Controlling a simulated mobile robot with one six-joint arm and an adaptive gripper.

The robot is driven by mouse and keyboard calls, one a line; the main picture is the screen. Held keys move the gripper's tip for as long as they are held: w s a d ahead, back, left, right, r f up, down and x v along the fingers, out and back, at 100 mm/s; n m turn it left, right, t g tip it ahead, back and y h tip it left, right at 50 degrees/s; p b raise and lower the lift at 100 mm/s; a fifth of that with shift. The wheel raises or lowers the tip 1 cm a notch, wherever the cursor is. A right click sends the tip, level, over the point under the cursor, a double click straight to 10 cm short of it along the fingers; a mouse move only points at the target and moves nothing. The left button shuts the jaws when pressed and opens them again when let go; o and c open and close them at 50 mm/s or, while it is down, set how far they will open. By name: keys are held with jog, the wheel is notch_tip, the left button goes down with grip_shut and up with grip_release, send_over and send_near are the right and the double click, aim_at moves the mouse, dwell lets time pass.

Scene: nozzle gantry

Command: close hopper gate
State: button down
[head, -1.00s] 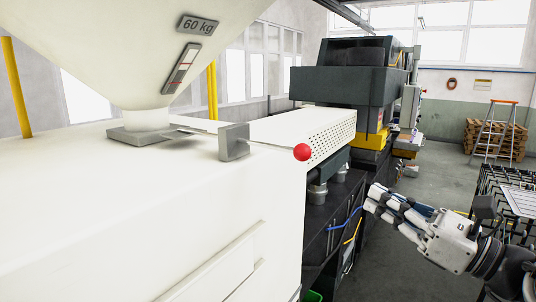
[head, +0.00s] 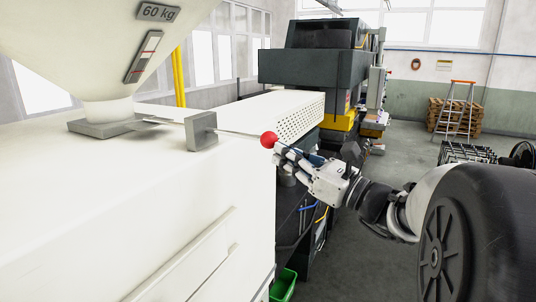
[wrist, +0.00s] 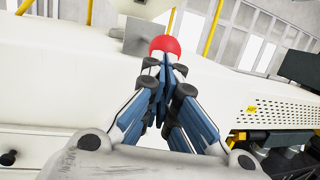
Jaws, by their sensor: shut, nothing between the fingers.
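The hopper (head: 100,45) is a large cream cone marked 60 kg at the upper left of the head view. Its gate is a flat slide at the grey base plate (head: 100,127), with a rod passing a grey bracket (head: 201,131) and ending in a red ball knob (head: 268,140). The rod is drawn out to the right. My gripper (head: 278,154) is shut and empty, its fingertips just right of and below the knob. In the wrist view the knob (wrist: 165,44) sits right beyond the closed fingertips (wrist: 162,68); I cannot tell whether they touch.
The white machine body (head: 120,200) fills the left, and a perforated white cover (head: 290,115) lies behind the knob. A dark press unit (head: 315,65) stands farther back. A green bin (head: 284,285) is on the floor below.

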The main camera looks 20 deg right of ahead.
jog(key=w+a+b, duration=0.1)
jog(key=w+a, duration=0.4)
jog(key=w, duration=0.1)
jog(key=shift+w+a, duration=0.15)
jog(key=shift+w, duration=0.2)
jog(key=shift+f, duration=0.1)
